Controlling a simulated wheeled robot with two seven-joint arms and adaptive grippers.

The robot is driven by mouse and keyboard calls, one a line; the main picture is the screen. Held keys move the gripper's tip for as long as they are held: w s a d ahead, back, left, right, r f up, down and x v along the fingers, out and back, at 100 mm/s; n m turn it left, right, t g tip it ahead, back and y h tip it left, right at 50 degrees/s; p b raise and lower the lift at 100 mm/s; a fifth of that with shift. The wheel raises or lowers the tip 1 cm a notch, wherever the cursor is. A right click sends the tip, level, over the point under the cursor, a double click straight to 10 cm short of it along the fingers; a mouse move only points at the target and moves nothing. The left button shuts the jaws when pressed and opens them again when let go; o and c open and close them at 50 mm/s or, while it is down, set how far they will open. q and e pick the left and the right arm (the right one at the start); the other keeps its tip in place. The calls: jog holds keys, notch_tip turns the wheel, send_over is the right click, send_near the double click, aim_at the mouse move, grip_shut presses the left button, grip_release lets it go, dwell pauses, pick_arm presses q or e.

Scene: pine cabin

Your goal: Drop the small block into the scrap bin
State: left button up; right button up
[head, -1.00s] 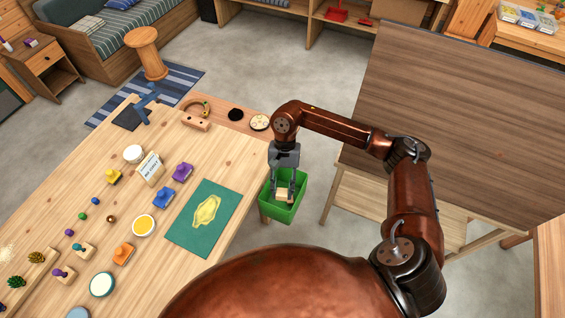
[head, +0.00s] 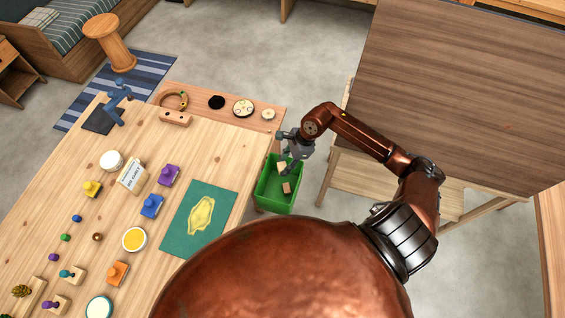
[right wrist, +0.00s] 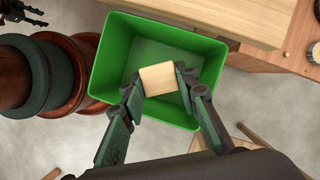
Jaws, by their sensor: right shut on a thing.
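My right gripper (head: 288,163) is shut on the small pale wooden block (head: 282,167). It holds the block over the green scrap bin (head: 263,193). In the right wrist view the block (right wrist: 158,78) sits between the fingertips, with the open bin (right wrist: 112,62) below and around it. In the head view a brown block (head: 286,188) shows in the bin. My left gripper (right wrist: 24,12) shows only partly, at the top left corner of the right wrist view; its jaw state is unclear.
The pine worktable (head: 150,190) stands left of the bin, its edge close by. It bears a green mat (head: 180,240), stamps, knobs and jars. A dark-topped table (head: 450,90) stands to the right. Grey floor shows around the bin.

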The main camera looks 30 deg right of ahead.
notch_tip(320, 180, down, 4)
jog(key=shift+r+b, duration=0.25)
jog(key=shift+b, duration=0.45)
jog(key=shift+f, duration=0.45)
jog(key=o, duration=0.9)
jog(key=shift+o, duration=0.2)
jog(key=shift+r, duration=0.1)
jog(key=w+v, duration=0.1)
jog(key=v, duration=0.6)
jog(key=shift+s+r, duration=0.2)
jog(key=shift+s, duration=0.35)
